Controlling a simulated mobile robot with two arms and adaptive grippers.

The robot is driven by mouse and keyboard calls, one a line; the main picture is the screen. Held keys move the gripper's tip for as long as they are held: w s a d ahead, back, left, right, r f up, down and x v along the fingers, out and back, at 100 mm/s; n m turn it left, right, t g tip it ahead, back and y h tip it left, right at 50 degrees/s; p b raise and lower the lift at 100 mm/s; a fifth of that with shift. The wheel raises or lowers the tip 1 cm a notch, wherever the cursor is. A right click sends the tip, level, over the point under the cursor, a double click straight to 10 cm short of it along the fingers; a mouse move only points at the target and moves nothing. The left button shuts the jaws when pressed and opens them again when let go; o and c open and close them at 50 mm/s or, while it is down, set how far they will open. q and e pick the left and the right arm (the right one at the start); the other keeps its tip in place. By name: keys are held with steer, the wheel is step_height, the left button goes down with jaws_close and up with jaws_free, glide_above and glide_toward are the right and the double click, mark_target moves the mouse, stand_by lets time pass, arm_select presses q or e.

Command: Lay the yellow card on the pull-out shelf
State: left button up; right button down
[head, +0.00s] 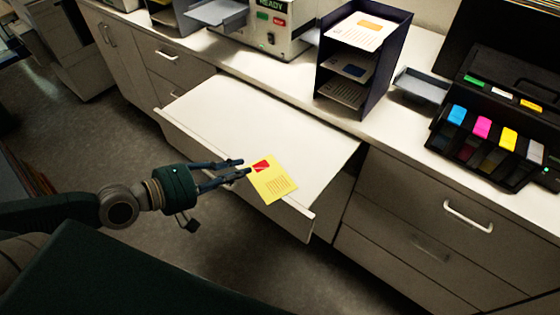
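The yellow card (275,186) has a red patch and lines of print. It shows over the front right part of the pull-out shelf (240,115), its near corner overlapping the shelf's front edge in the picture. I cannot tell whether it rests on the shelf or is just above it. My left gripper (246,167) reaches in from the left, fingertips at the card's left edge. A narrow gap shows between its fingers; whether they pinch the card is unclear. My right gripper is not in view.
Most of the white shelf is bare. Behind it on the counter stand a dark sorter (362,60) with cards and a machine (265,30) marked READY. A small grey tray (421,86) and a printer with coloured cartridges (490,140) are at right.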

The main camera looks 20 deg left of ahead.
arm_select(q)
steer(key=shift+a+r, duration=0.15)
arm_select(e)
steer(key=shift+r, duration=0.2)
